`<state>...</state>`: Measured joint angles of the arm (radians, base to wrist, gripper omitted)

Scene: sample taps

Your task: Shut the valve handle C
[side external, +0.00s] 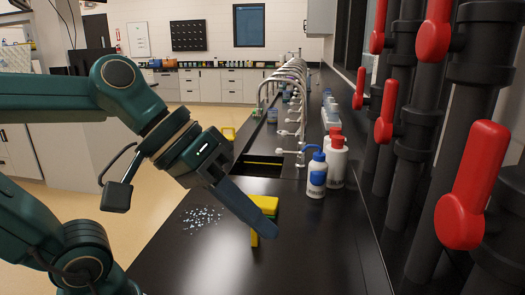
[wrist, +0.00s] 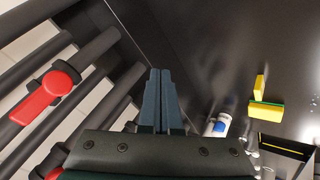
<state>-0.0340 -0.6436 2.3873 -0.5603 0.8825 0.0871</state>
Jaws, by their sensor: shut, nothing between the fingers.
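Several red valve handles sit on dark vertical pipes at the right of the side external view. The nearest is a large red handle (side external: 474,185), with others behind it, such as an upper red handle (side external: 435,32) and a smaller red handle (side external: 386,112). They appear to lie roughly along their pipes. No letters are readable, so I cannot tell which is C. My gripper (side external: 266,230) is shut and empty above the counter, well left of the handles. In the wrist view, my gripper (wrist: 160,72) points at the counter, and one red handle (wrist: 48,94) shows at left.
A yellow and green sponge (side external: 263,205) lies near my fingers. A blue-capped wash bottle (side external: 317,175) and a red-capped bottle (side external: 337,162) stand between my gripper and the pipes. A sink and row of taps (side external: 290,90) lie behind. The front counter (side external: 320,255) is clear.

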